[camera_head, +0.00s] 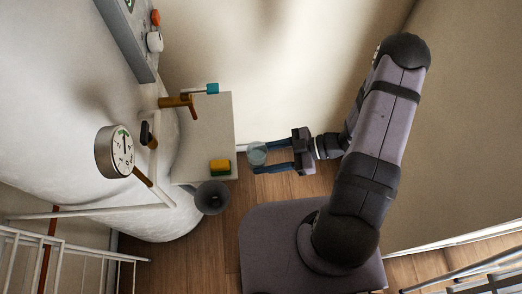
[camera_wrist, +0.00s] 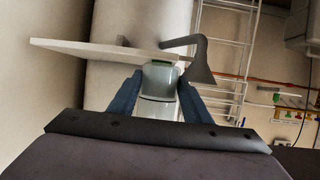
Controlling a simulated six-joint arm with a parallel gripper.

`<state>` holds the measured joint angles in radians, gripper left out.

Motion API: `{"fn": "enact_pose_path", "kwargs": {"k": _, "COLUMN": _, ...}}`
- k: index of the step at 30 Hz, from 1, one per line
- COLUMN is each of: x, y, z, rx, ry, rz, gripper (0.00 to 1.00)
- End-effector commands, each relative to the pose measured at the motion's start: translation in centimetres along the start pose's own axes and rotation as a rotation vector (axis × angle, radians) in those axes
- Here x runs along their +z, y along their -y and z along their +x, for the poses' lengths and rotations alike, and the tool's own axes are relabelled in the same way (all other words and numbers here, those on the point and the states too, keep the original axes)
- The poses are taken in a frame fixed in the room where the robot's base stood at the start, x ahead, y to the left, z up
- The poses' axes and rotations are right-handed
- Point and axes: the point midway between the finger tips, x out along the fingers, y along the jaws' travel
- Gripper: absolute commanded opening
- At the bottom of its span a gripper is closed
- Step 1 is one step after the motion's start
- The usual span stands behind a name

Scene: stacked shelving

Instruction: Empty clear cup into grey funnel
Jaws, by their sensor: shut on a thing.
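A clear cup (camera_head: 257,150) sits between the fingertips of my gripper (camera_head: 256,158), which is shut on it. It is off to the right of the shelf edge, and looks roughly upright. In the wrist view the cup (camera_wrist: 158,82) is between the two blue fingers of my gripper (camera_wrist: 157,97). Its contents cannot be made out. The grey funnel (camera_head: 212,197) is mounted at the lower edge of the shelf, to the lower left of the cup, with its round mouth facing the head camera. In the wrist view the funnel (camera_wrist: 200,72) shows right of the cup, apart from it.
A pale shelf (camera_head: 212,130) lies left of my gripper, with a yellow and green block (camera_head: 220,166) near the funnel. A wooden peg (camera_head: 180,102), a round gauge (camera_head: 114,151) and a white rack (camera_head: 70,255) are farther left. Floor shows between shelf and my base.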

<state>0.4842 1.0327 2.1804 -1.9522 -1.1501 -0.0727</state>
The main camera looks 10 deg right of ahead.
Motion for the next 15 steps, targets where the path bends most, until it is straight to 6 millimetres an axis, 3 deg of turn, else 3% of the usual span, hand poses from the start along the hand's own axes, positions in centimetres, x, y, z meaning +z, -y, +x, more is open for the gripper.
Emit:
{"fn": "enact_pose_path", "kwargs": {"k": 8, "x": 1.1, "y": 3.4, "z": 2.5, "rx": -0.131, "ry": -0.003, "rz": -0.049, "gripper": 0.19}}
{"fn": "enact_pose_path", "kwargs": {"k": 15, "x": 2.6, "y": 8.2, "z": 5.0, "rx": -0.303, "ry": -0.004, "rz": -0.119, "gripper": 0.19}}
